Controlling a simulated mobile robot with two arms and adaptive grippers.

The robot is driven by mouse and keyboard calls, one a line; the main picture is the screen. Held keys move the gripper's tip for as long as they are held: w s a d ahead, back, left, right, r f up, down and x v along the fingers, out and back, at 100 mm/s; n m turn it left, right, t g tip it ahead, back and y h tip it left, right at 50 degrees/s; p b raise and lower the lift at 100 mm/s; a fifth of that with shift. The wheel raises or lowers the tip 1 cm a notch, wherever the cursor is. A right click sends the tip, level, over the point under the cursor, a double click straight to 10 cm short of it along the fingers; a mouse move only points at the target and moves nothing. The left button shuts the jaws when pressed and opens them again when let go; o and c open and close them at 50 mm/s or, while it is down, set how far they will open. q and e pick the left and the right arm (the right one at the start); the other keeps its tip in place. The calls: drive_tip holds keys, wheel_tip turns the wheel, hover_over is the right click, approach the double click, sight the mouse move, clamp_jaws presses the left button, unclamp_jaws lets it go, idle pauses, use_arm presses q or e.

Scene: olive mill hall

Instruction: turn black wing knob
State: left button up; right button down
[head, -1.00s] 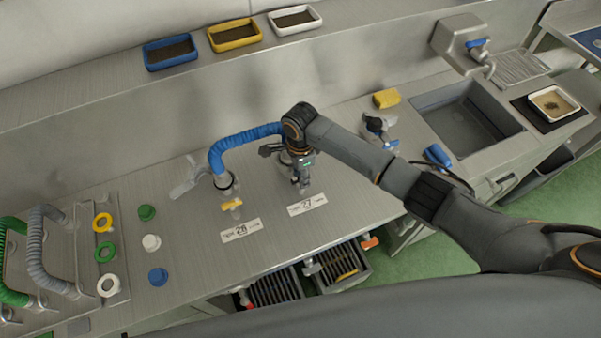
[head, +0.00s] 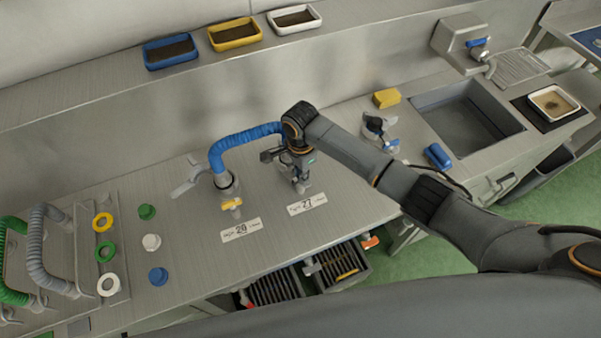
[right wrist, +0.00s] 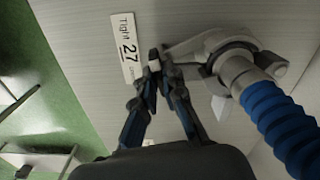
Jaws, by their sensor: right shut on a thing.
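The black wing knob (right wrist: 153,54) shows only as a small dark piece between the fingertips in the right wrist view, beside a pale fitting. My right gripper (right wrist: 157,68) is shut on it, close to the tag marked 27 (right wrist: 127,48). In the head view my right gripper (head: 301,178) points down at the valve behind the 27 tag (head: 307,204), and the hand and arm hide most of the knob. The knob's exact angle cannot be told. My left gripper is in neither view.
A blue hose (head: 245,139) arches from the left coupling to the one by my gripper. A yellow knob (head: 232,204) sits near the 28 tag (head: 241,230). Several coloured caps and rings lie left. A sink (head: 465,115) and a yellow sponge (head: 386,98) are right.

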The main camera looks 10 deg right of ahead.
drive_tip(key=n, duration=0.4)
drive_tip(key=shift+n, duration=0.3)
drive_tip(key=n, duration=0.3)
drive_tip(key=shift+n, duration=0.3)
drive_tip(key=n, duration=0.4)
drive_tip(key=shift+r, duration=0.1)
drive_tip(key=n, duration=0.8)
drive_tip(key=shift+n, duration=0.3)
drive_tip(key=n, duration=0.3)
drive_tip(key=shift+n, duration=0.4)
drive_tip(key=n, duration=0.4)
drive_tip(key=shift+w, duration=0.1)
drive_tip(key=shift+n, duration=2.2)
